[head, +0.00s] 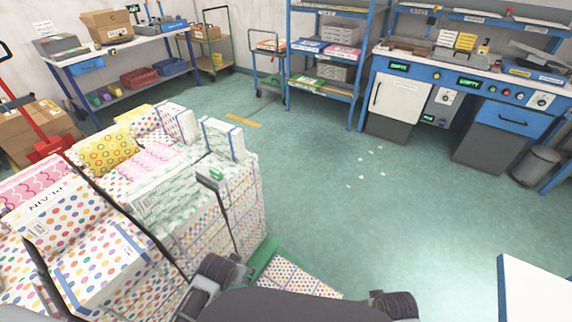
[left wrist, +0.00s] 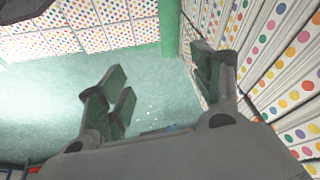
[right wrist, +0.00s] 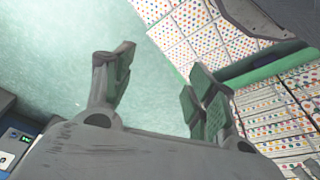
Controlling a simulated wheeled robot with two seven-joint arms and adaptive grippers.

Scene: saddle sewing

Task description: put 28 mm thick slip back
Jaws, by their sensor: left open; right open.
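I cannot make out a slip marked 28 mm in any view. In the head view, polka-dot printed stacks (head: 100,265) fill the left, with two upright white bundles with blue edges (head: 222,138) on top at the back. A small green-and-grey piece (head: 210,174) stands on the front of the stacks; I cannot tell what it is. My left gripper (left wrist: 160,95) is open and empty, with polka-dot stacks (left wrist: 290,75) close to its right. My right gripper (right wrist: 158,88) is open and empty, over the floor beside a polka-dot stack (right wrist: 195,40).
A blue shelf rack (head: 325,60) and a blue workbench with displays (head: 470,80) stand at the back right. A white table corner (head: 535,292) is at the lower right. A grey bin (head: 538,165) stands by the bench. The green floor (head: 350,215) between is mostly clear, with small white scraps.

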